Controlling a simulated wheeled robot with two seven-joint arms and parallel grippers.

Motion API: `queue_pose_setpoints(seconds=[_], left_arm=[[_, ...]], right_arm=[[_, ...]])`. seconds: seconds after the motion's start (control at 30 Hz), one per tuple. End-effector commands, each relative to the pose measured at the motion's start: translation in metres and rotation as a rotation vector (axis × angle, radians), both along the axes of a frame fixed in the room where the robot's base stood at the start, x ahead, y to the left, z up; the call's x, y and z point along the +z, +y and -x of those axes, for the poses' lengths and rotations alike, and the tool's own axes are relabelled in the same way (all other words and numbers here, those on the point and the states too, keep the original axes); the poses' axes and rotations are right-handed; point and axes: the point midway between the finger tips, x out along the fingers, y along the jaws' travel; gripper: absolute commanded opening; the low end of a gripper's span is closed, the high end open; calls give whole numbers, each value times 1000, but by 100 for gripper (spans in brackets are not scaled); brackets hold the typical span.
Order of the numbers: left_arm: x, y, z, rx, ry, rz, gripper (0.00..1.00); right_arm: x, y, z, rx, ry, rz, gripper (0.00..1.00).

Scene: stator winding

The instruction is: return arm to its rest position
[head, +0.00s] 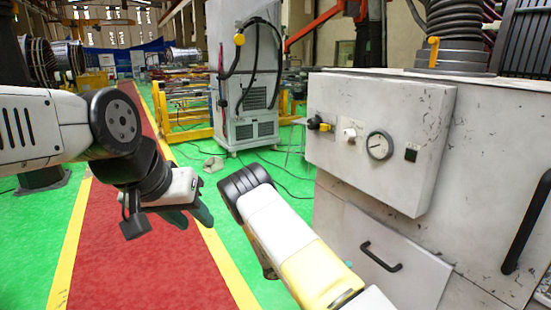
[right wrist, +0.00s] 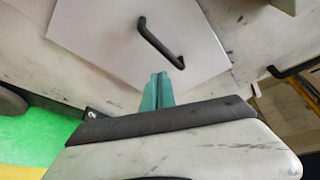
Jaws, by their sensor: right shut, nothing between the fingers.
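My left gripper (head: 198,218) hangs over the red and green floor at the left of the head view, with dark teal fingers. Its fingers are partly hidden and blurred, so I cannot tell how far apart they are. My right arm (head: 285,235) reaches up from the bottom middle of the head view, and its gripper is hidden there. In the right wrist view my right gripper (right wrist: 160,76) shows teal fingers shut together with nothing between them. The fingertips appear just below a black handle on a pale panel; I cannot tell whether they touch it.
A grey machine cabinet (head: 480,150) stands close on the right. Its control box (head: 440,110) has knobs and a gauge, and its lower panel bears a black handle (head: 381,257). A tall white cabinet (head: 245,60) stands behind. The red walkway (head: 130,270) at left is clear.

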Motion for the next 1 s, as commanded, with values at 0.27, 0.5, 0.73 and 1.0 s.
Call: queue_pose_setpoints(seconds=[0.27, 0.5, 0.73, 1.0], left_arm=[[0, 0, 0, 0, 0, 0, 36], [0, 0, 0, 0, 0, 0, 36], [0, 0, 0, 0, 0, 0, 36], [0, 0, 0, 0, 0, 0, 36]], right_arm=[[78, 3, 40, -445, -424, -378, 0], [144, 18, 77, -834, -765, -646, 0], [210, 37, 114, -1213, -1062, -870, 0], [286, 59, 164, -1667, -1362, -1097, 0]])
